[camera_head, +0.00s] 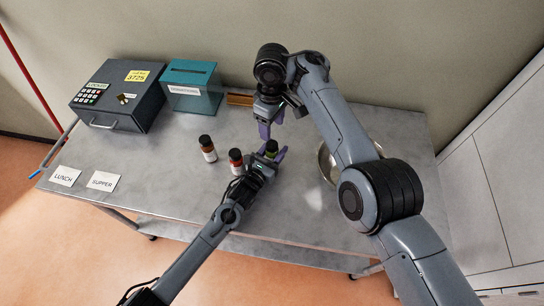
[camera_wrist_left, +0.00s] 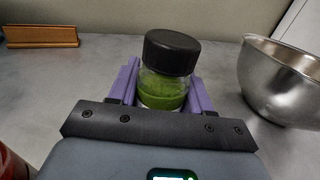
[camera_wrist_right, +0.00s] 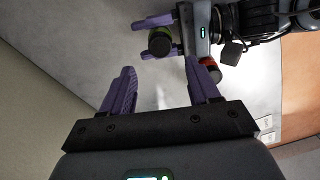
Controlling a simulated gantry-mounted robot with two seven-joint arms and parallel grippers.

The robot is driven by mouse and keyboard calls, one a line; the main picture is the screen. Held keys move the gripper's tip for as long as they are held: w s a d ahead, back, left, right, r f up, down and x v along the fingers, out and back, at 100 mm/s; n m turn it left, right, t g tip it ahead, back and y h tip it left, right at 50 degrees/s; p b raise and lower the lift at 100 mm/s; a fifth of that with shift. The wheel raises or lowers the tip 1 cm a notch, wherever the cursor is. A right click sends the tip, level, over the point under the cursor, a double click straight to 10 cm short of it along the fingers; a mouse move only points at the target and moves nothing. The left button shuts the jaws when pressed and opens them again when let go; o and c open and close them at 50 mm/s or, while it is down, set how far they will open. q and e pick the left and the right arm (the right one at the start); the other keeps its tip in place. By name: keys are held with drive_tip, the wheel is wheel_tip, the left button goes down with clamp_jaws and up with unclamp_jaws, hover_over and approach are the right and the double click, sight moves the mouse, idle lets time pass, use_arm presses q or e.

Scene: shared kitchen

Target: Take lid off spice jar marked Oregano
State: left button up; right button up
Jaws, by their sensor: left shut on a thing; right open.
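A small clear jar with green contents (camera_wrist_left: 163,92) and a black lid (camera_wrist_left: 172,52) stands upright between the purple fingers of my left gripper (camera_head: 270,154), which is shut on its body. The lid sits on the jar. No label text on this jar is readable. The jar also shows in the right wrist view (camera_wrist_right: 160,42). My right gripper (camera_head: 271,124) is open and empty, behind the held jar in the head view. In the right wrist view its fingers (camera_wrist_right: 161,88) are apart, with the jar beyond them.
A red-filled jar (camera_head: 236,161) stands close left of my left gripper; another dark-lidded jar (camera_head: 208,149) is farther left. A steel bowl (camera_wrist_left: 284,82) is to the right. A lockbox (camera_head: 115,95), teal box (camera_head: 188,87) and wooden holder (camera_head: 240,99) line the back. LUNCH (camera_head: 65,176) and SUPPER (camera_head: 103,181) cards lie left.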

sight(272, 144)
idle(0.3)
drive_tip(key=m, duration=0.4)
drive_tip(key=shift+w+d, duration=0.1)
drive_tip(key=shift+d, duration=0.05)
drive_tip(key=shift+w+d+r+m, duration=0.1)
drive_tip(key=shift+m, duration=0.5)
drive_tip(key=shift+w+r+m, duration=0.1)
drive_tip(key=shift+m, duration=0.5)
drive_tip(key=w+d+r+m, duration=0.1)
drive_tip(key=w+r+m, duration=0.15)
drive_tip(key=m, duration=1.15)
drive_tip(key=w+d+r+m, duration=0.1)
drive_tip(key=r+m, duration=0.2)
drive_tip(key=m, duration=1)
drive_tip(key=shift+s+a+f+m, duration=0.4)
drive_tip(key=shift+s+f+m, duration=0.55)
drive_tip(key=shift+f, duration=1.4)
drive_tip(key=shift+s+a+f+m, duration=0.45)
drive_tip(key=shift+f+m, duration=0.95)
drive_tip(key=shift+f, duration=0.9)
drive_tip(key=shift+s+a+f+m, duration=0.55)
drive_tip(key=shift+f+m, duration=0.6)
drive_tip(key=shift+f, duration=1.2)
